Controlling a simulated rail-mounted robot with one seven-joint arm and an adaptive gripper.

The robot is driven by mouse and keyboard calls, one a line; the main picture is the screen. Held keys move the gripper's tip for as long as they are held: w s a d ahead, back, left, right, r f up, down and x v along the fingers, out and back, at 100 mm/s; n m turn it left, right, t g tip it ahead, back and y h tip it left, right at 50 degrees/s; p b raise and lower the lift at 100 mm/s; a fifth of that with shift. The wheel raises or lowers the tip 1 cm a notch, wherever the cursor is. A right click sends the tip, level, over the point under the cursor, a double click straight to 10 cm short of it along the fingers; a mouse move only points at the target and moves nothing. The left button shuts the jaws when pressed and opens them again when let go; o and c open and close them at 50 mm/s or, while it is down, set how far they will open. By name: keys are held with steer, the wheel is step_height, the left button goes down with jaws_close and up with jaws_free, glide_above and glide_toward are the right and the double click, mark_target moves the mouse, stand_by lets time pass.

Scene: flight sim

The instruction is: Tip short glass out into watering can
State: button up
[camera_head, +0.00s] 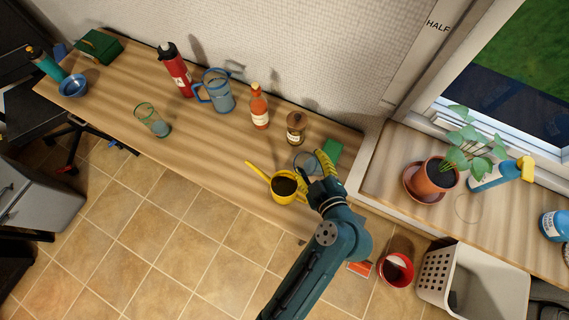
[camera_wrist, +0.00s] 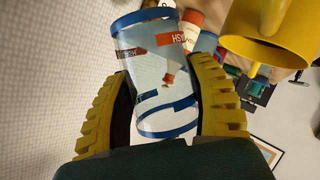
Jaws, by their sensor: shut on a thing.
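The short glass (camera_wrist: 155,75), clear with blue bands, sits between the two yellow fingers of my gripper (camera_wrist: 165,105) in the wrist view. My gripper is shut on its sides. In the head view the glass (camera_head: 304,161) shows partly behind my gripper (camera_head: 318,176), just above and right of the yellow watering can (camera_head: 285,198). The can stands on the wooden table with its spout to the upper left and a dark inside. Part of the can (camera_wrist: 270,52) shows at the wrist view's upper right, apart from the glass. The glass's contents cannot be made out.
A brown jar (camera_head: 296,128), an orange bottle (camera_head: 259,106), a blue pitcher (camera_head: 217,91) and a red bottle (camera_head: 175,70) stand along the wall. A taller glass (camera_head: 152,120) stands farther left. A green block (camera_head: 332,151) lies near my gripper. Table left of the can is clear.

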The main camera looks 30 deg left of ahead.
mark_target(301, 170)
steer(key=shift+s+a+r, duration=0.15)
steer(key=shift+r, duration=0.25)
steer(key=shift+f+n+b, duration=0.3)
steer(key=shift+f+b, duration=0.05)
steer(key=shift+f, duration=0.05)
steer(key=shift+f+t, duration=0.1)
steer(key=shift+t, duration=0.2)
steer(key=shift+s+n+h, duration=0.1)
steer(key=shift+n+h, duration=0.2)
steer(key=shift+n, duration=0.1)
steer(key=shift+r+n+t, duration=0.4)
steer(key=shift+n+t, duration=0.2)
steer(key=shift+a+f+n+t+h+b, duration=0.1)
steer(key=shift+f+n+t+h+b, duration=0.2)
steer(key=shift+f+n+t+b, duration=0.45)
steer(key=shift+s+r+n, duration=0.1)
steer(key=shift+r+n, duration=0.35)
steer(key=shift+r, duration=0.25)
steer(key=shift+s+a+r+n+t, duration=0.3)
steer(key=shift+s+a+n+t, duration=0.2)
steer(key=shift+s+n, duration=0.15)
stand_by(1.0)
steer(key=shift+s+a+r+n+t+b, duration=0.15)
steer(key=shift+n+b, duration=0.25)
steer(key=shift+b, duration=0.7)
steer(key=shift+w+d+r+n+t+b, duration=0.1)
steer(key=shift+n+b, duration=0.25)
steer(key=shift+b, duration=0.75)
